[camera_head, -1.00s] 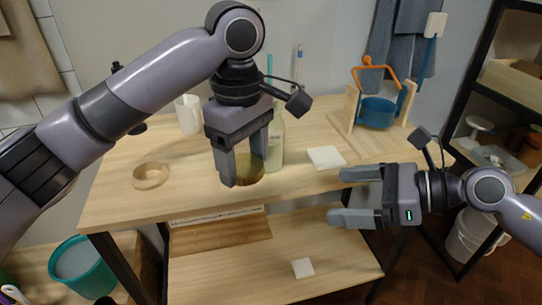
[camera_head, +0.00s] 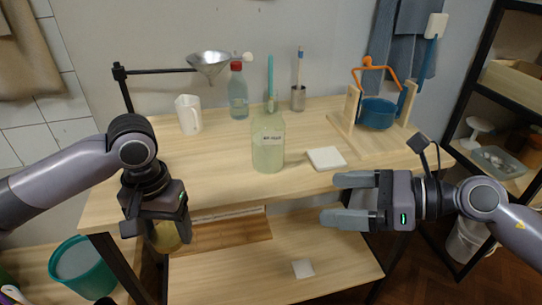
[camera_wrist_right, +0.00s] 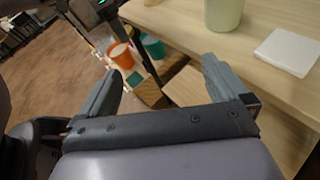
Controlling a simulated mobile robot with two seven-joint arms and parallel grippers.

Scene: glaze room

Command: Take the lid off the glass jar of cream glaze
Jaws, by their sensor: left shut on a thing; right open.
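The glass jar (camera_head: 268,150) of pale cream-green glaze stands upright on the tabletop near the middle, its label facing me. No lid shows on its top. Its lower part also shows in the right wrist view (camera_wrist_right: 223,12). My left gripper (camera_head: 163,238) points down at the table's front left edge, away from the jar. It is shut on a round tan lid (camera_head: 166,235), partly hidden by the gripper. My right gripper (camera_head: 346,200) is open and empty in front of the table, right of the jar; its spread fingers show in the right wrist view (camera_wrist_right: 163,75).
A white tile (camera_head: 326,158) lies right of the jar. Behind stand a white jug (camera_head: 188,115), a red-capped bottle (camera_head: 238,92) and a funnel (camera_head: 209,64) on a stand. A blue pot (camera_head: 377,112) hangs in a wooden frame at the right. The table's middle left is clear.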

